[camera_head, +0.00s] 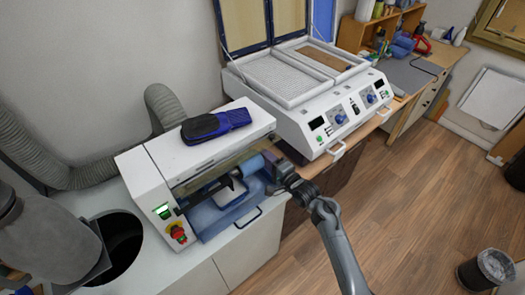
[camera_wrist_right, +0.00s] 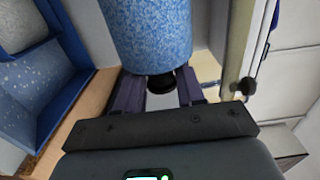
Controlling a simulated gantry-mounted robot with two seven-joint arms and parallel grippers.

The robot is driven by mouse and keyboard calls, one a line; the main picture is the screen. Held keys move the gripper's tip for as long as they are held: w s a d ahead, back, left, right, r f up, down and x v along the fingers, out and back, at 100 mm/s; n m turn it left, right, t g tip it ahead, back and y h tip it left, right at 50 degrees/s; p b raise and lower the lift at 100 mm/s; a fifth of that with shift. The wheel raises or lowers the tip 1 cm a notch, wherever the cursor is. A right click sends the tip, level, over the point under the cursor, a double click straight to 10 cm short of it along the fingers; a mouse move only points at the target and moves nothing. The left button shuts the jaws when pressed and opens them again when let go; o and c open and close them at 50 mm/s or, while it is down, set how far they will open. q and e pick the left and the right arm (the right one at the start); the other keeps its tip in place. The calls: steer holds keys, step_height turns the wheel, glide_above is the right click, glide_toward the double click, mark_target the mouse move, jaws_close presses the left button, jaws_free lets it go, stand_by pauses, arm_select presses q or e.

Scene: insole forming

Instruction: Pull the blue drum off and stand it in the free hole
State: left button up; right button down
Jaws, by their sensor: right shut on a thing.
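The blue drum (camera_head: 252,165) is a speckled light-blue cylinder at the right end of the white bench machine (camera_head: 158,196). My right gripper (camera_head: 271,164) is at the drum's right end. In the right wrist view the drum (camera_wrist_right: 147,32) fills the top middle, with a black end piece (camera_wrist_right: 167,83) between the fingers of my right gripper (camera_wrist_right: 158,84). The gripper is shut on the drum's end. Whether the drum is still on its shaft is hard to tell. My left gripper is not in view.
A dark blue shoe-like object (camera_head: 216,124) lies on the machine's top. A blue tray (camera_head: 225,210) sits below the drum. A white heater unit (camera_head: 318,110) with raised lids stands close behind. Floor (camera_head: 400,210) is open at right.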

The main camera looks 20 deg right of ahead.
steer(key=p+v, duration=0.7)
steer(key=v, duration=0.2)
stand_by(0.4)
